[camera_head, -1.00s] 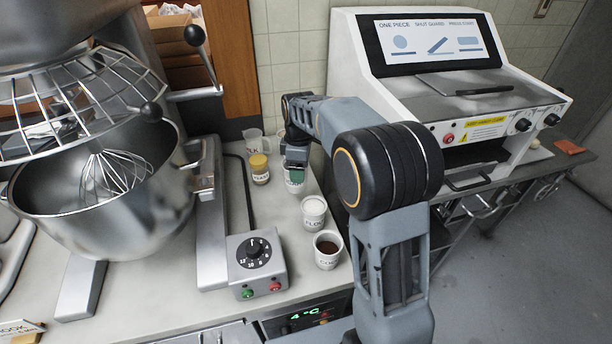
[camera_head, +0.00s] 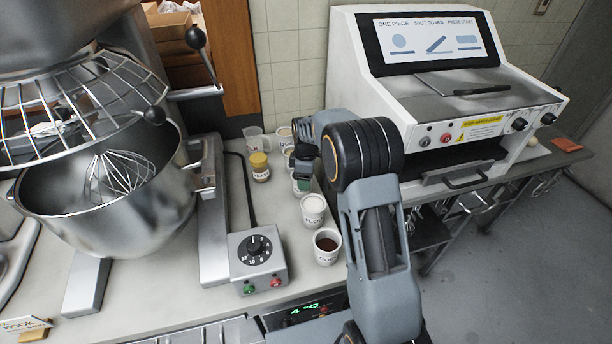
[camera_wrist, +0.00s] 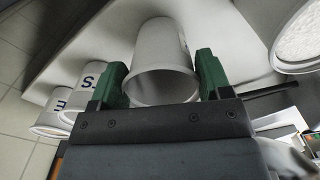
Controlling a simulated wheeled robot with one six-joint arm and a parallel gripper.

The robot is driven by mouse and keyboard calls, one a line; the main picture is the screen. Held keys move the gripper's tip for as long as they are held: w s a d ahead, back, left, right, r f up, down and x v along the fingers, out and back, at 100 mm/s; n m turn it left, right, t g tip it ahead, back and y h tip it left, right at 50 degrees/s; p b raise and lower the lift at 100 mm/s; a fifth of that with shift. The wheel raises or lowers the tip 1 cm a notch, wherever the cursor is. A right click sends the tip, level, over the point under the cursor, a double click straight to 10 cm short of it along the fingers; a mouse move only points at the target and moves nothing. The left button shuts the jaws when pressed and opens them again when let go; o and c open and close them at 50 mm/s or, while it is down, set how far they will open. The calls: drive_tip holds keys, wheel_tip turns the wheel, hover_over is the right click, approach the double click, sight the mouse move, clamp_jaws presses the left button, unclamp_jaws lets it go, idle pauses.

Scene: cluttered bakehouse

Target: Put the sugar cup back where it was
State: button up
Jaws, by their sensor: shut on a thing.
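My gripper (camera_wrist: 159,82) has its green fingers shut on a white cup (camera_wrist: 160,50), which fills the gap between them in the wrist view. The cup's label is not visible there, so I cannot read that it is the sugar cup. In the head view my gripper (camera_head: 303,181) is at the back of the counter, just behind a cup of white powder (camera_head: 313,207). The arm and fingers partly hide the held cup, and I cannot tell whether it touches the counter.
A cup of dark brown powder (camera_head: 327,247) stands nearest the front. A yellow-lidded jar (camera_head: 260,168), a clear jug (camera_head: 254,140) and another white cup (camera_head: 285,134) stand near the gripper. The mixer (camera_head: 100,210) is left, a white machine (camera_head: 450,95) right.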

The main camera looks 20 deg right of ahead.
drive_tip(key=o, duration=1)
wheel_tip(320, 180, up, 12)
drive_tip(key=f, duration=0.1)
drive_tip(key=s+r+m+t, duration=0.2)
drive_tip(key=s+r+m, duration=0.4)
drive_tip(key=s, duration=0.6)
drive_tip(key=s+f+m+t, duration=0.1)
drive_tip(key=s+f+m, duration=0.1)
drive_tip(key=s, duration=0.5)
drive_tip(key=s+f+m+t, duration=0.1)
drive_tip(key=s+m, duration=0.4)
drive_tip(key=s, duration=0.2)
drive_tip(key=shift+s+a+f+b, duration=0.15)
drive_tip(key=shift+a+f+b, duration=0.2)
drive_tip(key=shift+f+b, duration=0.1)
